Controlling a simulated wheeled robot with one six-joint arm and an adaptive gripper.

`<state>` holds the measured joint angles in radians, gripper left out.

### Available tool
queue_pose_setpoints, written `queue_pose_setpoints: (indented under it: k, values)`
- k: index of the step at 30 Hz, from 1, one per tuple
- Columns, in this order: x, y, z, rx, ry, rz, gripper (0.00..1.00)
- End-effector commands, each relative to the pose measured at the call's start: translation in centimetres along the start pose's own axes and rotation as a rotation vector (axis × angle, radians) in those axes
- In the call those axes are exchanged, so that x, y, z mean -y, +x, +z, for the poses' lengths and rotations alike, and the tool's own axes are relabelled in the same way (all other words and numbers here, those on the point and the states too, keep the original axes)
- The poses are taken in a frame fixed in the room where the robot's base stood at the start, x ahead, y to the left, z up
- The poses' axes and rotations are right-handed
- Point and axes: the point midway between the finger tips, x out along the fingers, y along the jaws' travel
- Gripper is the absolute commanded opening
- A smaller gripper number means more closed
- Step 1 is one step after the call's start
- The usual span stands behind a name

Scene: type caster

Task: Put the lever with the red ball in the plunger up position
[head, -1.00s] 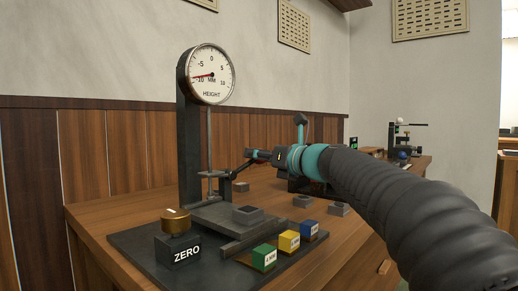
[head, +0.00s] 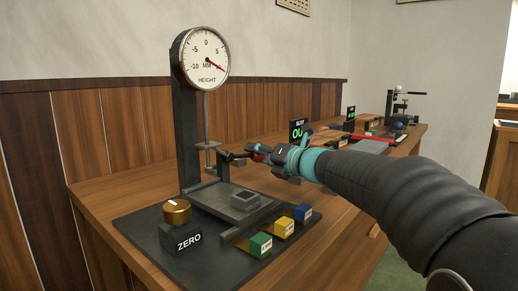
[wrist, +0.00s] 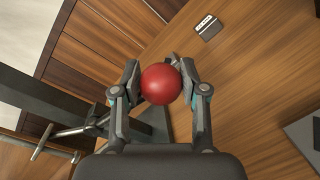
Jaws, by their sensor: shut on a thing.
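The red ball (wrist: 161,84) sits between the two fingers of my gripper (wrist: 160,88) in the wrist view, and the fingers are shut on it. In the head view my gripper (head: 260,152) hides most of the ball (head: 258,157). The dark lever (head: 238,156) runs from the gauge stand to the ball. The plunger (head: 207,126) hangs under the dial, with its foot well above the base plate. The dial (head: 206,58) has its red needle pointing to the lower right, past the 5.
Green (head: 260,245), yellow (head: 283,227) and blue (head: 303,213) blocks stand at the front. A display (head: 298,130) stands behind my gripper.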

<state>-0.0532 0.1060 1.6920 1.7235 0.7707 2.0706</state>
Motion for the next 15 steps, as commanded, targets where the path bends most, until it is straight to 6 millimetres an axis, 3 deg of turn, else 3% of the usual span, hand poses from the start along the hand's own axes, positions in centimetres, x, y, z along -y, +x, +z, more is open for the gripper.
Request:
queue_pose_setpoints:
  k: [1, 10, 11, 13, 15]
  values:
    - [0.54, 0.19, -0.95, -0.018, 0.005, -0.004, 0.0]
    - [0.51, 0.31, -1.17, -0.022, 0.006, -0.001, 0.0]
    - [0.5, 0.32, -1.18, -0.022, 0.006, -0.001, 0.45]
    - [0.48, 0.34, -1.2, -0.022, 0.006, -0.001, 0.62]
    - [0.46, 0.35, -1.2, -0.022, 0.006, 0.0, 0.68]
